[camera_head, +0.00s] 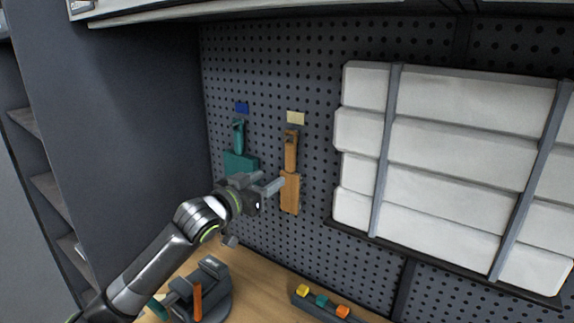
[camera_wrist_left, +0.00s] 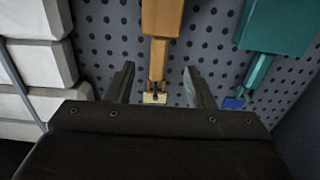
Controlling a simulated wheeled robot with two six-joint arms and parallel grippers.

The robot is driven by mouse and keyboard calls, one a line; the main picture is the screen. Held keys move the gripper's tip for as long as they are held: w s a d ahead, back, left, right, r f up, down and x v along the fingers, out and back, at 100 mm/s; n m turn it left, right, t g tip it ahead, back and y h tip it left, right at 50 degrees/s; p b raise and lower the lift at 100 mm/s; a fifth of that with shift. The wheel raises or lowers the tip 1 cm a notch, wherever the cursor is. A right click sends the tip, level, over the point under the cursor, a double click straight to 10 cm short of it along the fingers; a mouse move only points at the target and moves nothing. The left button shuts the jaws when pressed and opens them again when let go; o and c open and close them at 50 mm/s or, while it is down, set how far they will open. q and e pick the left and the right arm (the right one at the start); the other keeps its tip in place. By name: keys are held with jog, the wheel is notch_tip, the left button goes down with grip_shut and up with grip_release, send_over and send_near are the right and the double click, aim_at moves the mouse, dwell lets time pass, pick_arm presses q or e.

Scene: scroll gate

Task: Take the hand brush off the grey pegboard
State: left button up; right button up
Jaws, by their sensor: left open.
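An orange-brown tool (camera_head: 290,193) with a long handle and a block-like lower part hangs on the grey pegboard (camera_head: 290,55) under a pale yellow label; it looks like the hand brush. It also shows in the left wrist view (camera_wrist_left: 161,17), where the picture is turned over. A teal tool (camera_head: 239,161) with a wider lower part hangs to its left under a blue label. My left gripper (camera_head: 272,186) is open in front of the board, by the orange tool's lower part. In the left wrist view the orange handle appears between the fingertips (camera_wrist_left: 160,75), without visible contact.
White stacked boxes (camera_head: 460,150) behind grey straps are on the right of the board. A dark device (camera_head: 212,285) and a tray (camera_head: 322,307) with small coloured blocks stand on the wooden worktop (camera_head: 258,274) below. A shelf (camera_head: 215,10) overhangs the top.

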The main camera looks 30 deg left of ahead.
aim_at(288, 164)
pick_arm(q)
jog(key=w, duration=0.2)
jog(key=w+p, duration=0.1)
jog(key=w, duration=0.2)
jog(key=w+d+p, duration=0.1)
jog(key=w, duration=0.2)
jog(key=shift+d+r, duration=0.1)
jog(key=shift+w+d, duration=0.1)
jog(key=shift+w, duration=0.45)
grip_shut()
jog(key=shift+p, duration=0.35)
jog(key=shift+r+p, duration=0.3)
jog(key=shift+s, duration=0.2)
